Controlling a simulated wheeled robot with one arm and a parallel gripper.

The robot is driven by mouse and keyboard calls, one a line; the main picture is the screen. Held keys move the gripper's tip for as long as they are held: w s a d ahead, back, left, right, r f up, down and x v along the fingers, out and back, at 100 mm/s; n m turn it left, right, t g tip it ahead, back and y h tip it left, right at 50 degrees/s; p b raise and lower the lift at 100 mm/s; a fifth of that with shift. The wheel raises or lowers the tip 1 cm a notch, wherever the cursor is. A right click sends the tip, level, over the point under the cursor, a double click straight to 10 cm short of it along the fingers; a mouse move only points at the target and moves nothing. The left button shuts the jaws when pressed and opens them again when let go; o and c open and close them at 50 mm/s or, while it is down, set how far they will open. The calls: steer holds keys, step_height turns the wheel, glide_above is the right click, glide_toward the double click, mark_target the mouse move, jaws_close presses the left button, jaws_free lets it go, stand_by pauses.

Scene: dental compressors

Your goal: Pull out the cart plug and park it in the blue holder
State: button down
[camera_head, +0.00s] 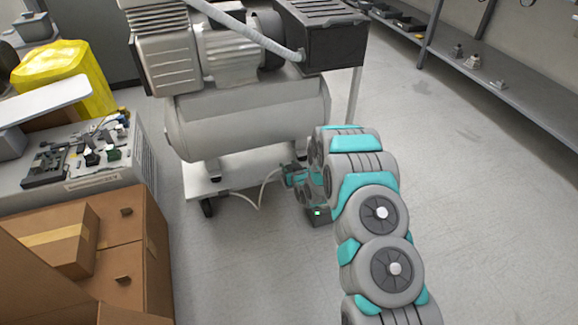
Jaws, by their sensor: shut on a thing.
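The cart (238,172) is a white wheeled base carrying a grey compressor tank (250,118). A thin white cable (262,190) hangs from it and runs to my gripper (296,178), low beside the cart's right side. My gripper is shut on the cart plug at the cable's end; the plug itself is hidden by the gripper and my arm. A dark box (319,217) with a small green light is on the floor just below my gripper. Whether the plug touches this box cannot be told. I cannot make out a blue holder.
A long grey shelf (500,75) lines the right wall. The floor between cart and shelf is clear.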

steer(key=shift+f, duration=0.3)
steer(key=c, duration=0.7)
jaws_free()
steer(key=shift+o, duration=0.2)
steer(key=v, duration=1.1)
